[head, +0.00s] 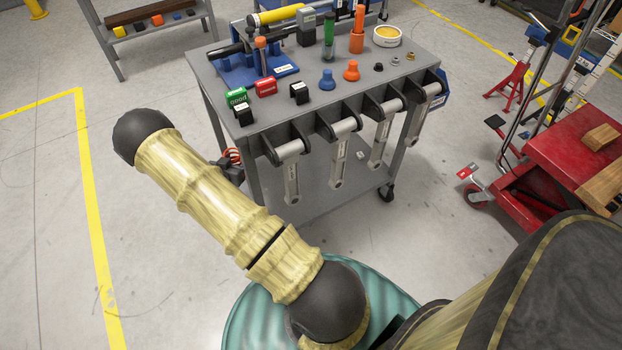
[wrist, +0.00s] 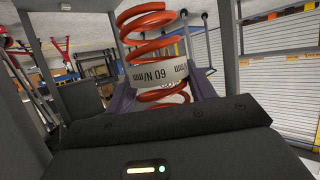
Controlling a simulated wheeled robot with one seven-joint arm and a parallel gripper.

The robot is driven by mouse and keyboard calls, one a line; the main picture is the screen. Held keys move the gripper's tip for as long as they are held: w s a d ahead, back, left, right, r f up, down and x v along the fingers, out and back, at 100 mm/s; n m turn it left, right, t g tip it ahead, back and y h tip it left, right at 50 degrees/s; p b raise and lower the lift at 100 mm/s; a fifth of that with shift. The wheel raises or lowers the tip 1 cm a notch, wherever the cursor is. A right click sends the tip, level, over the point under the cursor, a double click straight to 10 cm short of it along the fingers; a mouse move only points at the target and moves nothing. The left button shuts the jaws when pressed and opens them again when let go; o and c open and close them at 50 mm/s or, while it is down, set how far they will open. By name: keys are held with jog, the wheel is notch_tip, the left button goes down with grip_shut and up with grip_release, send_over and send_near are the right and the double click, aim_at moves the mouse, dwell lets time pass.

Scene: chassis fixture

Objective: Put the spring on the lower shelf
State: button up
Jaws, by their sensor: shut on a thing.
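The spring (wrist: 150,48) is an orange coil with a white band marked "60 N/mm". In the wrist view it stands roughly upright between the purple-grey fingers of my gripper (wrist: 162,92), which is shut on it. In the head view a bit of the orange spring (head: 233,155) shows beside the dark gripper (head: 226,171), at the cart's left side near a leg; my arm hides part of it.
The cart's top (head: 320,100) carries several tools, small boxes and plugs. A red cart (head: 565,150) stands at the right. The floor at the left is clear, with yellow lines.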

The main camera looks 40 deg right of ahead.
jog(key=d+f+m+g+h+b, duration=0.1)
jog(key=d+f+m+g+b, duration=0.1)
jog(key=d+f+b, duration=0.4)
jog(key=d+f+m+g+h+b, duration=0.1)
jog(key=d+f+m+g+b, duration=0.2)
jog(key=d+f+b, duration=0.3)
notch_tip(320, 180, down, 5)
jog(key=b, duration=1.1)
jog(key=shift+d+b, duration=0.3)
jog(key=shift+d, duration=0.1)
jog(key=shift+w, duration=0.1)
notch_tip(320, 180, down, 6)
jog(key=b, duration=0.4)
jog(key=shift+f, duration=0.2)
